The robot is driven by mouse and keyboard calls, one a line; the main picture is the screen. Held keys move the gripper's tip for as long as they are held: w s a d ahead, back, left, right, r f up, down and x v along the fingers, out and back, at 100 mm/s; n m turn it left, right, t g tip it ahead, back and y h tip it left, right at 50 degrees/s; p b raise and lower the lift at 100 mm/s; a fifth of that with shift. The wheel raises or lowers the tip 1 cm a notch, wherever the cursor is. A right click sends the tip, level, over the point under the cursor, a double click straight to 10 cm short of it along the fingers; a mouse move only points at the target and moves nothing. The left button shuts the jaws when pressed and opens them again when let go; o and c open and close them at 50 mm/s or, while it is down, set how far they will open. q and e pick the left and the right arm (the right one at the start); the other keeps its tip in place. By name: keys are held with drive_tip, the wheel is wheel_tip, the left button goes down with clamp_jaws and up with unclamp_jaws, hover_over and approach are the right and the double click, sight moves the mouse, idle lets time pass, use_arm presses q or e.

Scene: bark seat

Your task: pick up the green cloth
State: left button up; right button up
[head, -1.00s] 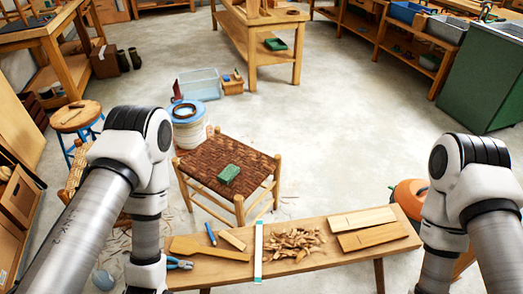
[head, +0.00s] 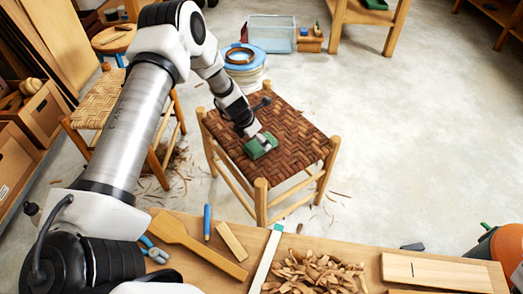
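The green cloth (head: 257,153) is a small folded block on the woven brown seat (head: 292,128) of a wooden stool. My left gripper (head: 262,142) points down onto the cloth from above and covers part of its top. Its fingertips are at or touching the cloth; they are too small to tell whether they are apart or closed on it. The cloth still appears to rest on the seat. My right gripper is out of view.
In front stands a wooden bench (head: 215,272) with a wooden paddle, a blue-handled tool, wood shavings (head: 310,272) and planks (head: 437,272). A blue-rimmed bucket (head: 243,60) stands behind the stool. Another woven stool (head: 98,97) is at left.

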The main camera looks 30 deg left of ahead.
use_arm(q)
drive_tip(key=x, duration=0.3)
drive_tip(key=shift+b, duration=0.3)
drive_tip(key=shift+s+r, duration=0.1)
drive_tip(key=shift+r, duration=0.1)
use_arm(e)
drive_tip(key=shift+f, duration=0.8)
use_arm(q)
drive_tip(key=c, duration=1.1)
drive_tip(key=shift+c, duration=0.2)
drive_tip(key=shift+r, duration=0.1)
wheel_tip(320, 180, up, 10)
drive_tip(key=p, duration=0.8)
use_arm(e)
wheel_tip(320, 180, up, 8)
